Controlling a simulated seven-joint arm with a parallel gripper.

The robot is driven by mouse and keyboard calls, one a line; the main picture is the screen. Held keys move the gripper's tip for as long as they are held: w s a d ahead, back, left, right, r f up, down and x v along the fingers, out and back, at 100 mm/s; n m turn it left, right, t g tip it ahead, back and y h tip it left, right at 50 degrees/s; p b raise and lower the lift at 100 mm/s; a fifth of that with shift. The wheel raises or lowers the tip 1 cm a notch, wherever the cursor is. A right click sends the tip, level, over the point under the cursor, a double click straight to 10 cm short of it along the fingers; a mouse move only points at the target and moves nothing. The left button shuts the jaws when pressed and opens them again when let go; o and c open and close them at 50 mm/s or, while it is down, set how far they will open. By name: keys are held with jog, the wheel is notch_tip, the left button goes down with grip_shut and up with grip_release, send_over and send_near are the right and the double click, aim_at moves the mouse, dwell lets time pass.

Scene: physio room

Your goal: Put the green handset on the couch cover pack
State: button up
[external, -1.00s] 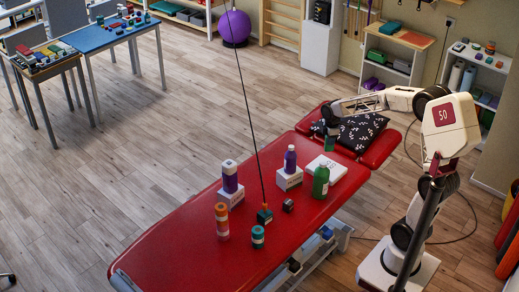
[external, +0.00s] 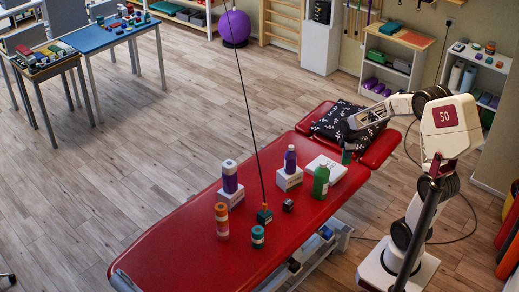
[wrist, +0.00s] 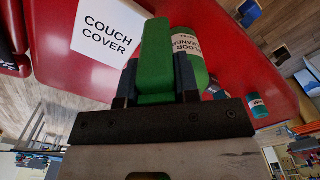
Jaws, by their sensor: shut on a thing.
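My gripper (external: 350,145) is shut on the green handset (wrist: 155,50), which sticks out between the fingers. In the external view the handset (external: 347,157) hangs upright near the right edge of the red couch, just right of the couch cover pack. The couch cover pack (external: 326,163) is a flat white box lying on the couch. In the wrist view the pack (wrist: 92,42) is to the left of the handset, with clear red surface showing around it. The handset appears apart from the pack; its exact height cannot be told.
A green floor cleaner bottle (external: 320,182) stands close beside the pack. A purple bottle (external: 290,159) stands on a white box (external: 289,179) to the left. A patterned pillow (external: 340,122) lies behind. A cord hangs down to a small block (external: 265,215) further along the couch.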

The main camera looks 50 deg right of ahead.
notch_tip(320, 180, down, 10)
jog(key=shift+r, duration=0.25)
jog(key=w+d, duration=0.3)
jog(key=w, duration=0.4)
jog(key=w+d+f, duration=0.1)
jog(key=w+d, duration=0.2)
jog(key=w, duration=0.5)
jog(key=shift+f, duration=0.25)
jog(key=shift+f, duration=1.75)
jog(key=shift+s+f, duration=0.1)
jog(key=shift+f, duration=0.05)
jog(key=o, duration=1)
